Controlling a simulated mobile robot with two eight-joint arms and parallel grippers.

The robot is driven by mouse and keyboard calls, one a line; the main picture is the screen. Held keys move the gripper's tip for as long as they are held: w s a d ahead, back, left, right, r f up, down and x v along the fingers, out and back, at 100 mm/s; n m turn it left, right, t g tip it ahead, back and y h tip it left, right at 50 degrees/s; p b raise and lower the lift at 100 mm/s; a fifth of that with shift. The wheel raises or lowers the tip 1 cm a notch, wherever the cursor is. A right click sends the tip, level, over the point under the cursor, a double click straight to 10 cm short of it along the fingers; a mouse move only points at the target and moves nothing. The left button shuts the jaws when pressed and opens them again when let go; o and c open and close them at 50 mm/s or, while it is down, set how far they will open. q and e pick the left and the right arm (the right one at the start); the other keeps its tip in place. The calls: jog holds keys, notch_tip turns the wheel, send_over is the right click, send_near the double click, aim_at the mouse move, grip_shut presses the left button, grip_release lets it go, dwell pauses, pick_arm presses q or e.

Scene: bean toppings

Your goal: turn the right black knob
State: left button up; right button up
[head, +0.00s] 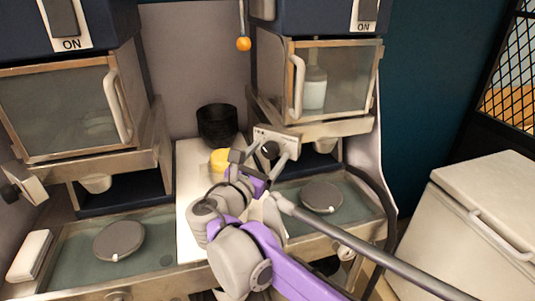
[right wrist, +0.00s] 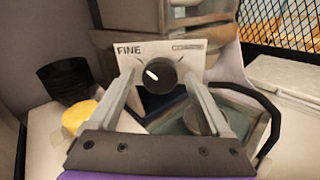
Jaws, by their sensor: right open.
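The right black knob (head: 270,149) sits on a light panel on the right machine. In the right wrist view the knob (right wrist: 159,75) is round and black with a white mark pointing to the upper left, and the panel (right wrist: 189,47) reads FINE at left and what looks like COARSE at right. My right gripper (head: 264,163) is open, its fingers (right wrist: 157,87) on either side of the knob in that view. I cannot tell whether they touch it. Another black knob (head: 10,193) is at the far left. My left gripper is not in view.
A black bowl (head: 217,123) and a yellow object (head: 222,160) stand on the white counter between the two machines. A round grey lid (head: 321,196) lies in the right basin. A white chest (head: 486,205) stands at right. An orange ball (head: 243,44) hangs above.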

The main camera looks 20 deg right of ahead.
jog(key=shift+w+d, duration=0.1)
grip_shut()
dwell(0.4)
